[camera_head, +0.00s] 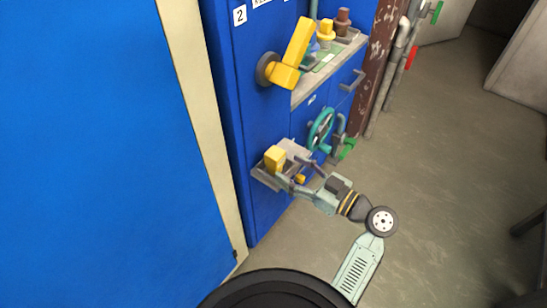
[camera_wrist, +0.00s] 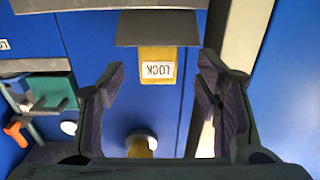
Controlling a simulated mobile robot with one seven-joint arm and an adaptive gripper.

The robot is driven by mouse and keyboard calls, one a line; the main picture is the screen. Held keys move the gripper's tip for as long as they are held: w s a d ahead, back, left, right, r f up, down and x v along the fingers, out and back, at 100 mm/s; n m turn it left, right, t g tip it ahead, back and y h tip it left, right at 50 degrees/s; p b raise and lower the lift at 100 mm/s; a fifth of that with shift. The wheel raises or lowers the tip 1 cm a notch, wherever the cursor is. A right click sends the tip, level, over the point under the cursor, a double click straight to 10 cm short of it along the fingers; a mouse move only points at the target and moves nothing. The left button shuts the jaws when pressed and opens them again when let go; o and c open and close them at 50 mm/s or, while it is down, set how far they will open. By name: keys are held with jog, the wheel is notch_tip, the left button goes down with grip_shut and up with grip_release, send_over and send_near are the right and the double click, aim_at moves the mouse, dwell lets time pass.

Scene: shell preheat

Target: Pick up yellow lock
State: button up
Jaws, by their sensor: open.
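The yellow lock (camera_head: 275,158) is a small yellow block on a grey shelf (camera_head: 263,178) low on the blue cabinet front. In the wrist view the lock (camera_wrist: 157,54) shows a white label reading LOCK, upside down, and part of it is hidden by a grey plate. My gripper (camera_head: 296,170) is in front of the shelf, just right of the lock in the head view. In the wrist view my gripper (camera_wrist: 162,78) is open and empty, with the lock in line with the gap between its fingers. Contact is not visible.
A large yellow lever (camera_head: 297,48) sticks out from the cabinet above. A teal handwheel (camera_head: 320,129) and green-handled valve (camera_head: 348,148) are right of the shelf. An upper ledge (camera_head: 330,67) holds several small parts. Open floor (camera_head: 440,180) lies to the right.

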aim_at(281, 162)
jog(key=shift+p+x, duration=1.05)
jog(key=shift+x, duration=2)
jog(key=shift+r, duration=0.2)
jog(key=shift+c, duration=0.4)
jog(key=c, duration=1.2)
